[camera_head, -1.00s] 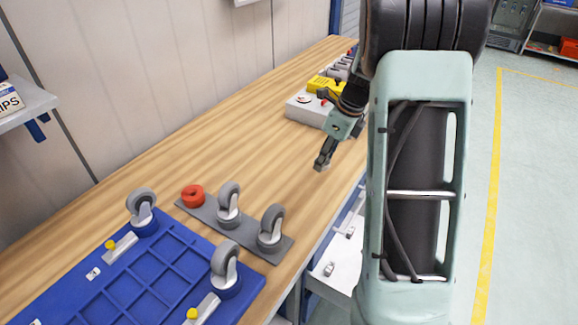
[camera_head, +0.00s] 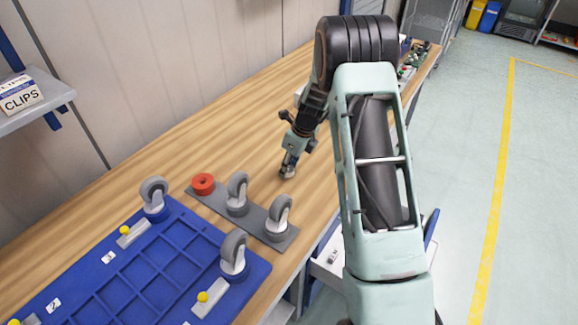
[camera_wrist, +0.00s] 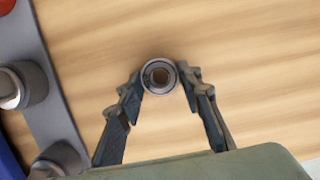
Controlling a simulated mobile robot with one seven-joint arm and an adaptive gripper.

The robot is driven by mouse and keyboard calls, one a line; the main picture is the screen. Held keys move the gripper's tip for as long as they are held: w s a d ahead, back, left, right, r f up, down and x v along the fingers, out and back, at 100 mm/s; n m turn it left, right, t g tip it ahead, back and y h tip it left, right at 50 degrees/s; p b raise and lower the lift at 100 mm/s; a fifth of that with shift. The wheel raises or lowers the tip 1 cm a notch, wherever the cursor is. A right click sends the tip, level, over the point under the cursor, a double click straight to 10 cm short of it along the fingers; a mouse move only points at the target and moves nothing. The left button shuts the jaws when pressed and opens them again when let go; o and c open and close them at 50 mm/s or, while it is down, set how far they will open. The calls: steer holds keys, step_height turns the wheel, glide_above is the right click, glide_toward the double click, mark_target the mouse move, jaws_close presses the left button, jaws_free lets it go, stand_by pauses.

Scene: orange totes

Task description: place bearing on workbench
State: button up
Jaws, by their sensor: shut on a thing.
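The bearing (camera_wrist: 160,76) is a small round metal ring with a dark centre, seen from above in the wrist view. My gripper (camera_wrist: 160,84) is shut on it, one fingertip on each side. In the head view my gripper (camera_head: 289,165) points down over the wooden workbench (camera_head: 215,145), with the bearing (camera_head: 288,174) at its tips. The bearing is close to the bench surface; I cannot tell whether it touches it.
A blue gridded tray (camera_head: 150,262) with casters is nearer. The bench around the bearing is clear. A shelf with a CLIPS box (camera_head: 20,94) is at left.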

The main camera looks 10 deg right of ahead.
steer(key=shift+f, duration=0.4)
steer(key=shift+f, duration=0.1)
steer(key=o, duration=1.2)
steer(key=shift+d+r, duration=0.1)
steer(key=shift+r, duration=0.4)
steer(key=b+v, duration=0.1)
steer(key=v, duration=1)
steer(key=shift+s+r, duration=0.1)
